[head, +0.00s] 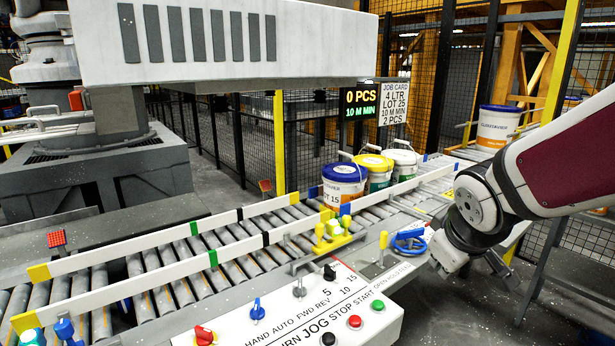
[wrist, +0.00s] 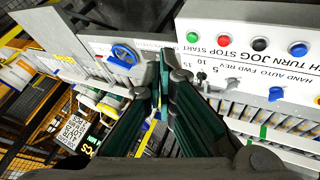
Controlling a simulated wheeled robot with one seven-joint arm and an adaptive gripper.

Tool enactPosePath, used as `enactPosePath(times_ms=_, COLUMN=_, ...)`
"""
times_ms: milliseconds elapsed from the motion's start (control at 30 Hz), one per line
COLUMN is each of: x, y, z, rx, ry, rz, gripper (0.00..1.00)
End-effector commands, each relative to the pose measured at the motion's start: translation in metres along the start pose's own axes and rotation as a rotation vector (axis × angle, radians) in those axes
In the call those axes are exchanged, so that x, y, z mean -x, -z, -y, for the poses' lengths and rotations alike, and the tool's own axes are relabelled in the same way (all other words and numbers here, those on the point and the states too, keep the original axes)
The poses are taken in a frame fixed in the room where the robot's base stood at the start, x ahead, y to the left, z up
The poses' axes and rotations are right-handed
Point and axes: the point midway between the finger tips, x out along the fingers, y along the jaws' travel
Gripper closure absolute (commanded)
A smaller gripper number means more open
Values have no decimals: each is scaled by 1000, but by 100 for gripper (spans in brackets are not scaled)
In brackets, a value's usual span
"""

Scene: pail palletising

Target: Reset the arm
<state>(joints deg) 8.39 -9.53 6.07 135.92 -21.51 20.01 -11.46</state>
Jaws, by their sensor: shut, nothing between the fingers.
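My gripper (wrist: 162,78) shows in the wrist view with its two dark green fingers drawn together at the tips. Nothing is held between them. In the head view my arm reaches in from the right and bends down beside the right end of the control panel (head: 345,310). The fingers cannot be made out there. That blue item (head: 408,241) is just left of my wrist in the head view.
A roller conveyor (head: 175,285) with white rails runs across. A blue-lidded pail (head: 343,185), a yellow-lidded pail (head: 375,170) and a green-trimmed pail (head: 402,160) stand on it. Another pail (head: 495,128) stands farther right. A display (head: 361,103) reads 0 PCS. Mesh fencing stands behind.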

Motion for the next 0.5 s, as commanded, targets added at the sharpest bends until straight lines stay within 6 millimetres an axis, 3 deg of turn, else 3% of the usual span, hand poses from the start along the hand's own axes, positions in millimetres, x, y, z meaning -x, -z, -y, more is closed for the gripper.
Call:
enactPosePath(times_ms=33, x=28, y=-11, z=2, rx=-52, ry=-2, rz=15, gripper=100)
enactPosePath(times_ms=200, x=96, y=-55, z=24, rx=-237, ry=40, rz=85, gripper=100)
enactPosePath(times_ms=400, x=159, y=-102, z=61, rx=-413, ry=134, rz=148, gripper=100)
enactPosePath(times_ms=500, x=177, y=-117, z=76, rx=-466, ry=177, rz=168, gripper=100)
